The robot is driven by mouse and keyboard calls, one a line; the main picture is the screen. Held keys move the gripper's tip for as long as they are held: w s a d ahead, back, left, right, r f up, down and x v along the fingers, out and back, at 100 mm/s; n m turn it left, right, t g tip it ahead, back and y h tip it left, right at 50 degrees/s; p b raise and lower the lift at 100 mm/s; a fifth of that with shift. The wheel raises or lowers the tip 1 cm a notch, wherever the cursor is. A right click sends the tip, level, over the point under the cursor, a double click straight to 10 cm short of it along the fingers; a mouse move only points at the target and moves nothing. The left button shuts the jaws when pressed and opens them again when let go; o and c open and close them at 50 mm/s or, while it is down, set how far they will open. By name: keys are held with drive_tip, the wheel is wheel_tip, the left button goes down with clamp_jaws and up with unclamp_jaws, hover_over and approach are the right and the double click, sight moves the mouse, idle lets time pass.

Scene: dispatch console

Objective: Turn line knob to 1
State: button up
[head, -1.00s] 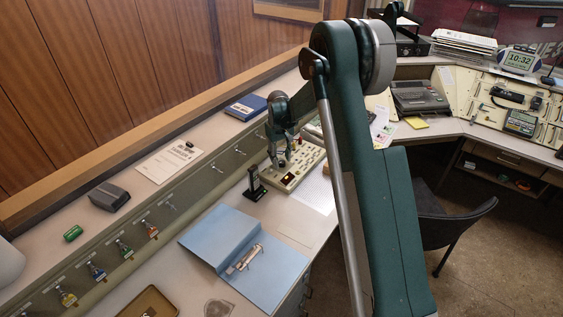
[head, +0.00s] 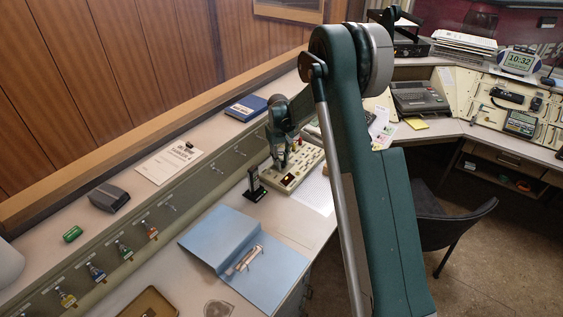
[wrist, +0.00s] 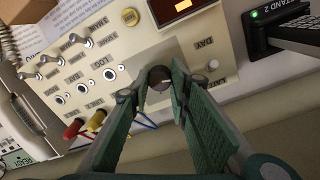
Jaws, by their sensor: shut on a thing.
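The line knob (wrist: 160,77) is a small dark round knob on the cream console panel (wrist: 207,45). It sits between my fingertips in the wrist view. My gripper (wrist: 159,85) has its green fingers closed around the knob from both sides. In the head view my gripper (head: 281,165) reaches down onto the panel (head: 290,181). The knob is hidden there by the fingers, and its pointer and number marks cannot be read in either view.
Toggle switches (wrist: 55,52), jacks and red and yellow plugs (wrist: 74,128) with cables lie left of the knob in the wrist view. A black stand (wrist: 275,35) with a green light is at upper right. A blue folder (head: 225,240) lies nearby on the desk.

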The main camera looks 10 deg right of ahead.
drive_tip(key=m, duration=0.4)
drive_tip(key=shift+b, duration=0.35)
drive_tip(key=m, duration=0.5)
drive_tip(key=shift+w+m, duration=0.1)
drive_tip(key=shift+m, duration=0.3)
drive_tip(key=shift+g, duration=0.3)
drive_tip(key=o, duration=0.9)
drive_tip(key=shift+w+a+r, duration=0.1)
drive_tip(key=shift+r, duration=2.9)
drive_tip(key=shift+w+a+r, duration=0.1)
drive_tip(key=shift+r, duration=2.9)
